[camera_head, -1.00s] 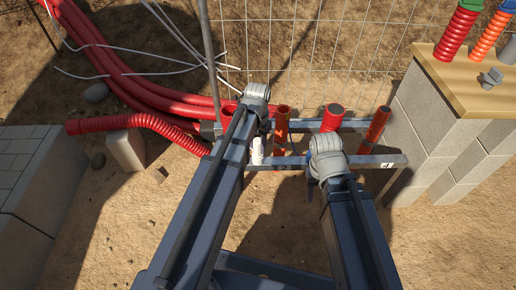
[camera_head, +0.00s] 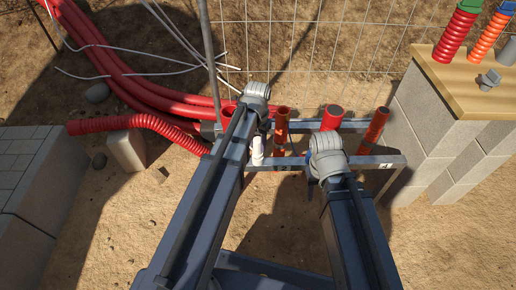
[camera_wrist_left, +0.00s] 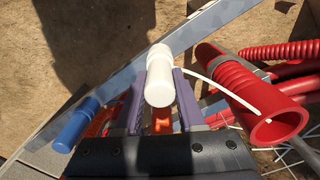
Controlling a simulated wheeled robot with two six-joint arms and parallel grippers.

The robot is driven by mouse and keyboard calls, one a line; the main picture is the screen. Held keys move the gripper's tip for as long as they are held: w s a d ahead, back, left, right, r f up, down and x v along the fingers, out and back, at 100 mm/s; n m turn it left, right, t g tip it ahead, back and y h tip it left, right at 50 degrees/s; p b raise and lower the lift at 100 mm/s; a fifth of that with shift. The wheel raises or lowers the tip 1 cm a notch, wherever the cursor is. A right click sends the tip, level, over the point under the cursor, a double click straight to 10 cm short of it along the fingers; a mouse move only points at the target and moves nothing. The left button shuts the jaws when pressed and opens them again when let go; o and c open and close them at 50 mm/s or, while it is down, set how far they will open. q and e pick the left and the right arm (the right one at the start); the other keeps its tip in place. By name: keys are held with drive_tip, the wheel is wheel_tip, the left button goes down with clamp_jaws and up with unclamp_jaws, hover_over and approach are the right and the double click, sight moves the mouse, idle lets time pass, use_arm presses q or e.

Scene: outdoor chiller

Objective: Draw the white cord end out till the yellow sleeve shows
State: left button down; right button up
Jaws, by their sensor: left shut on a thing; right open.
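A thick white cylinder (camera_wrist_left: 160,85), apparently the cord end, stands between the two purple fingers of my left gripper (camera_wrist_left: 160,98), which is shut on it. It also shows in the head view (camera_head: 257,152), beside my left wrist. A thin white cord (camera_wrist_left: 212,84) runs from behind the right-hand finger into the open mouth of a red pipe (camera_wrist_left: 270,128). No yellow sleeve is visible in either view. My right gripper (camera_head: 313,186) hangs over the rail's front side, mostly hidden under its wrist; its fingers are not clearly seen.
Orange-red pipe stubs (camera_head: 281,130) stand behind a grey metal rail (camera_head: 378,161). Thick red conduits (camera_head: 115,75) and loose white cords (camera_head: 130,50) lie at back left. A wire fence (camera_head: 310,45) closes the back. Block piers (camera_head: 435,120) carry a wooden board (camera_head: 462,85) at right.

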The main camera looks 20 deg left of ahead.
use_arm(q)
drive_tip(key=shift+r, duration=0.1)
wheel_tip(320, 180, up, 5)
drive_tip(key=p, duration=0.5)
drive_tip(key=shift+r, duration=0.1)
idle(0.3)
drive_tip(key=c, duration=1.1)
unclamp_jaws()
drive_tip(key=shift+c, duration=0.2)
clamp_jaws()
